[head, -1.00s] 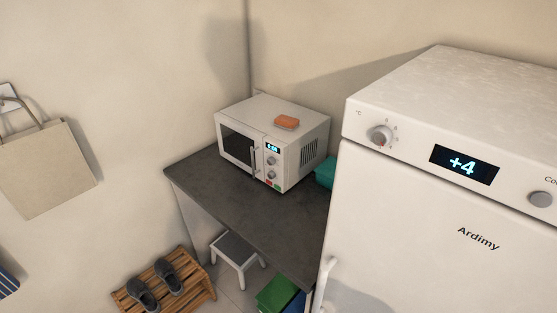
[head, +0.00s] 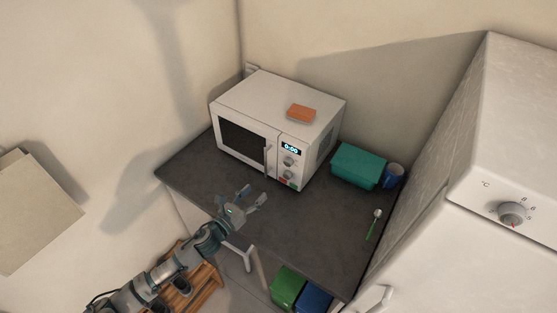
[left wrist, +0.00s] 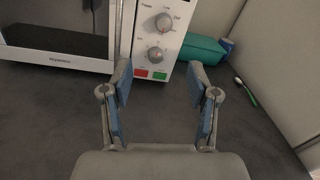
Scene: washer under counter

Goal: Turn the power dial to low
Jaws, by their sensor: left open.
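The white microwave (head: 245,108) stands on the dark counter with a lit clock display. Its upper dial (left wrist: 164,21) has small labels that seem to read Power and Low; this dial also shows in the head view (head: 289,161). A second dial (left wrist: 155,54) sits below it, above a red and a green button. I cannot tell the upper dial's exact setting. My left gripper (head: 254,195) is open and empty over the counter, in front of the microwave and apart from it. In the left wrist view its fingers (left wrist: 160,75) spread below the dials. My right gripper is not in view.
An orange sponge-like block (head: 301,113) lies on the microwave. A teal box (head: 357,166), a blue cup (head: 393,175) and a green-handled brush (head: 373,225) are on the counter (head: 310,225) to the right. The tall white appliance (head: 460,255) bounds the right side.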

